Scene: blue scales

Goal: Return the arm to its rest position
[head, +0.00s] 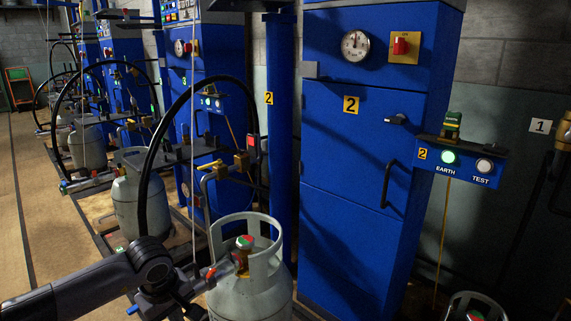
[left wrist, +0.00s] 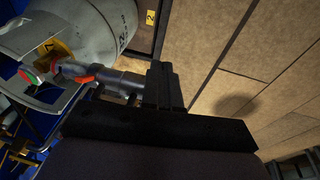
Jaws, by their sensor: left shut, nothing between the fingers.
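My left arm comes in from the lower left in the head view. My left gripper (left wrist: 165,85) shows in the left wrist view as dark, closed fingers, with nothing seen held between them. Beside it, a grey hose connector with a red lever (left wrist: 82,79) joins the valve of a grey gas cylinder (left wrist: 100,25). That cylinder (head: 250,290) also stands at the bottom middle of the head view, with a red and green valve knob (head: 245,242). The gripper looks very close to the connector; I cannot tell if they touch. My right gripper is in neither view.
A blue scale cabinet (head: 350,150) with a black handle stands behind the cylinder. A black hose (head: 146,170) arches up near my arm. More grey cylinders (head: 128,205) and blue scales line the left. Tan floor (left wrist: 240,70) lies open beside the gripper.

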